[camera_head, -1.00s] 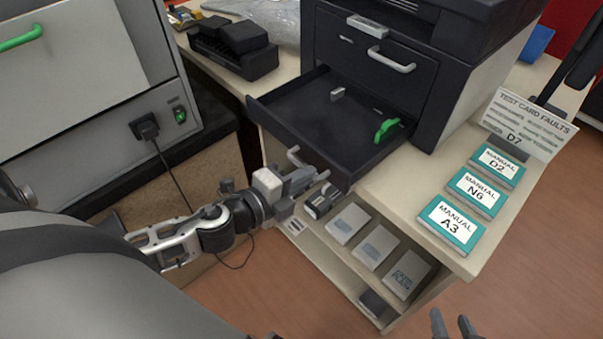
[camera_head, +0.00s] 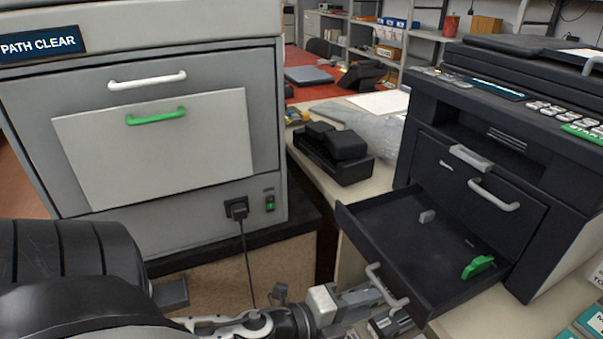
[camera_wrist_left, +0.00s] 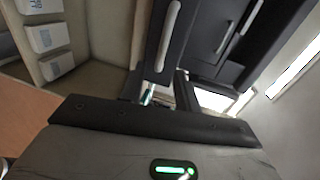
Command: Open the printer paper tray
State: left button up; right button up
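The black printer (camera_head: 500,140) stands on the bench at the right. Its lower paper tray (camera_head: 400,225) is pulled well out and is empty of paper. A small grey guide (camera_head: 427,216) and a green guide (camera_head: 477,267) sit in it. The tray's light grey handle (camera_head: 387,287) is on its front; a pale handle (camera_wrist_left: 170,35) on a dark front shows in the left wrist view. My left gripper (camera_head: 377,299) is right by the tray handle at its lower side. Whether its fingers touch the handle is unclear. My right gripper is out of view.
A grey cabinet (camera_head: 200,70) with a white and a green handle stands at the left, its plug and cable below. A black holder (camera_head: 335,160) sits on the bench behind the tray. Teal-edged manuals (camera_head: 590,320) lie at the lower right. Pale boxes (camera_wrist_left: 48,38) show in the wrist view.

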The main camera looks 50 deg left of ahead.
pick_arm(q)
jog(key=b+v, duration=0.2)
jog(key=v, duration=1)
jog(key=shift+b, duration=0.35)
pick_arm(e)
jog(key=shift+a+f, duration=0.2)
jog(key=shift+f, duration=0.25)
pick_arm(q)
jog(key=w+d+f+n+g+p, duration=0.1)
jog(key=w+d+f+n+g, duration=0.1)
jog(key=d+f+n, duration=0.3)
jog(key=w+d+f+n+g+y+p, duration=0.1)
jog(key=d+f+n, duration=0.4)
jog(key=n, duration=0.9)
jog(key=shift+w+d+f+n+g+p, duration=0.3)
jog(key=shift+w+d+g+p, duration=0.3)
jog(key=shift+w, duration=0.3)
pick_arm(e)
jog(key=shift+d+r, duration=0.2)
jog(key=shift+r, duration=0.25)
